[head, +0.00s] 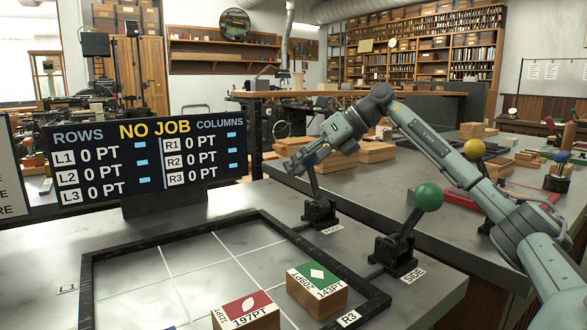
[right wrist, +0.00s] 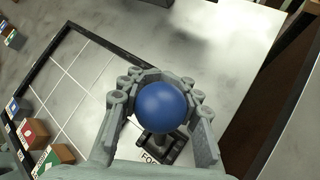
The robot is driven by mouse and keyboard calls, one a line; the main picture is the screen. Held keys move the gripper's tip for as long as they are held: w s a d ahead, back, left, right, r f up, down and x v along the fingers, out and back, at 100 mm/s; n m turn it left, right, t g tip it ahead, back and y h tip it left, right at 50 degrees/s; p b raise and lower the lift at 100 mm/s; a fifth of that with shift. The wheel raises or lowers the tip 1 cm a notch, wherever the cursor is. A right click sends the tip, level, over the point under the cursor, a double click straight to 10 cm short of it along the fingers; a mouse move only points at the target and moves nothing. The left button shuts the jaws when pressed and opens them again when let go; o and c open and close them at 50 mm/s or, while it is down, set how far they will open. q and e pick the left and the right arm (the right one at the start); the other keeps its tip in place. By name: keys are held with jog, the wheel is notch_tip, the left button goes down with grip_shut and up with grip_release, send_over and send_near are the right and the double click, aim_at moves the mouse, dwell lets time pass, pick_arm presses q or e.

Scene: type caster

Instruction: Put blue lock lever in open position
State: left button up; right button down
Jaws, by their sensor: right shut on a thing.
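The blue lock lever has a round blue knob (right wrist: 161,107) on a dark stem and a black base (head: 320,213) on the grey table, behind the frame's far right corner. In the head view the stem leans up and to the left, and the knob is mostly hidden by my gripper. My right gripper (head: 300,160) is at the knob. In the right wrist view its fingers (right wrist: 160,90) sit on both sides of the knob, shut on it. My left gripper is not in view.
A green-knobbed lever (head: 428,197) labelled SIDE stands nearer, under my right arm. A yellow-knobbed lever (head: 474,149) is farther right. A black frame (head: 257,213) holds blocks with red (head: 245,313) and green (head: 318,288) tops. A scoreboard (head: 150,160) reading NO JOB stands left.

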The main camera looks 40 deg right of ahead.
jog(key=c, duration=1.1)
grip_release()
jog(key=shift+w, duration=0.1)
jog(key=shift+o, duration=0.2)
jog(key=v, duration=1.2)
